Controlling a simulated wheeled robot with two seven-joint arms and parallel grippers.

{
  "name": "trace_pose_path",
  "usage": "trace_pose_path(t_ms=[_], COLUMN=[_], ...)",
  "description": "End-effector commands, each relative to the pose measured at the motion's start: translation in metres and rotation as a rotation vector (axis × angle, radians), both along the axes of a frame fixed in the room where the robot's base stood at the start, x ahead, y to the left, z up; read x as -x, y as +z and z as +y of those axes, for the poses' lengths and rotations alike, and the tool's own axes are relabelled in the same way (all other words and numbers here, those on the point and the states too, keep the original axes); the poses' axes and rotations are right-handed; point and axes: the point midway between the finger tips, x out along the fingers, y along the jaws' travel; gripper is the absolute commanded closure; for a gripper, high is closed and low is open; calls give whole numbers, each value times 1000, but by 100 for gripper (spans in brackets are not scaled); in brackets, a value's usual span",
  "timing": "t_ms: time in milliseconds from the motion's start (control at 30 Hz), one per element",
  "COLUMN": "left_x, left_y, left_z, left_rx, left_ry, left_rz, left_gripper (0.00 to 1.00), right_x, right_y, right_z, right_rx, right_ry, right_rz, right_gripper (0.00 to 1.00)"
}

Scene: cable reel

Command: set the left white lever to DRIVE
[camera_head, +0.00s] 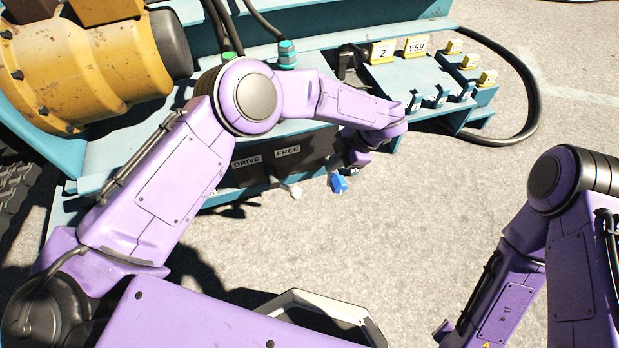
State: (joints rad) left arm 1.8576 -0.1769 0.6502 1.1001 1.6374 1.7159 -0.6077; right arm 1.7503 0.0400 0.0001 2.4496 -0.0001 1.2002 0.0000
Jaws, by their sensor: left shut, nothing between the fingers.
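A dark control panel (310,155) on the side of the teal frame carries a DRIVE label (246,161) and a FREE label (287,151) to its right. One white lever (295,191) shows, its knob sticking out below the FREE label, right of DRIVE. My left arm crosses in front of the panel. My left gripper (338,183) is small and partly hidden by its wrist, with blue at its tip. It is shut and empty, to the right of the white knob and apart from it. My right arm is at the lower right; its gripper is not clearly visible.
A yellow drum (90,70) is at the upper left. A teal rack (430,75) with yellow number tags and small blue fittings stands at the upper right, with a black cable (530,100) looping around it. The concrete floor (430,220) in the middle is clear.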

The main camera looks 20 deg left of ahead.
Motion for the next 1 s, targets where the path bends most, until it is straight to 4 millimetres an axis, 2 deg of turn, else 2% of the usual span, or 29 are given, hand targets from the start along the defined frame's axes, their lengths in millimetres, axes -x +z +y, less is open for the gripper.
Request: trace_pose_path(t_ms=[233,367,800,1000], left_x=[1,2,12,14], left_y=[0,-11,-92,-116], left_z=[6,11,55,69], left_rx=[-2,-4,-5,-4], left_ry=[7,7,3,3], left_rz=[-1,-1,1,-2], left_gripper=[100,100,100,100], right_x=[1,1,3,4], right_y=[1,-4,-34,-44], right_z=[0,0,2,2], right_rx=[0,0,-3,-5], right_ry=[0,0,-2,-3], right_rz=[2,1,4,6], right_gripper=[100,100,100,100])
